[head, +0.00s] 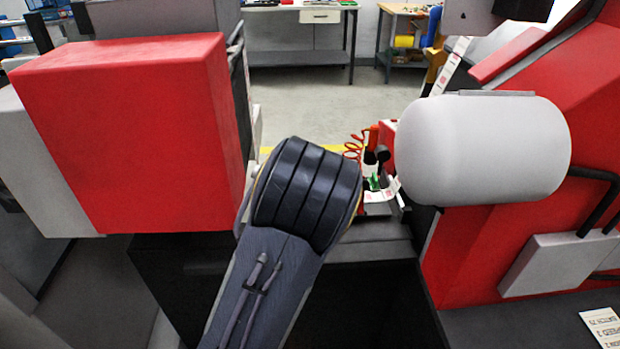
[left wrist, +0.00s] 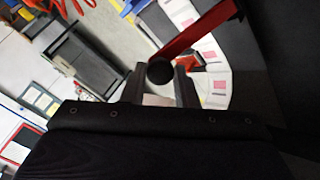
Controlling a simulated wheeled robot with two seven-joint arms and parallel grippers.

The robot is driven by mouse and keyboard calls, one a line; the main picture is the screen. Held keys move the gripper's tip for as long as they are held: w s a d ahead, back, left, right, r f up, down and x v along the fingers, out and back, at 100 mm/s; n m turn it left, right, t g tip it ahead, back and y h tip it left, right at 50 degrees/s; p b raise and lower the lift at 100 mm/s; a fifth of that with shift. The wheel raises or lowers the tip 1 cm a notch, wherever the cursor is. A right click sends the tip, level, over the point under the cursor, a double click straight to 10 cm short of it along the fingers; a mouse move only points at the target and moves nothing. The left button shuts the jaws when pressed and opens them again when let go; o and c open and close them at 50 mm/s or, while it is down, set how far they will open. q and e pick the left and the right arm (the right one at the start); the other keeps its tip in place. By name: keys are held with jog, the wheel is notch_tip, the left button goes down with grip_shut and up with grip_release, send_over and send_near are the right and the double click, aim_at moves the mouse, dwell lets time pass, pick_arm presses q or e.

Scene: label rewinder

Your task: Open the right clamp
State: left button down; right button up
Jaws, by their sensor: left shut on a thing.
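In the left wrist view, a red clamp lever (left wrist: 202,33) ends in a black ball knob (left wrist: 159,72). My left gripper (left wrist: 160,82) has its two fingers on either side of this knob and is shut on it. The lever runs from the knob up and to the right. In the head view, my dark left arm fills the lower middle and its gripper is hidden behind it. I cannot make out the held lever there. My right gripper is in neither view.
In the head view, a large red box (head: 140,130) stands left of my arm and a grey rounded cylinder (head: 485,148) sticks out at right from a red machine body (head: 585,110). Between them are small tools and a label strip (head: 381,197). White labels (left wrist: 215,60) lie beside the lever.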

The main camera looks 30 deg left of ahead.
pick_arm(q)
jog(key=shift+w+r, duration=0.2)
jog(key=shift+r, duration=0.15)
jog(key=c, duration=1.1)
grip_release()
jog(key=shift+s, duration=0.15)
jog(key=shift+c, duration=0.2)
jog(key=shift+f, duration=0.15)
jog(key=v, duration=0.8)
jog(key=shift+p, duration=0.35)
jog(key=shift+f, duration=0.2)
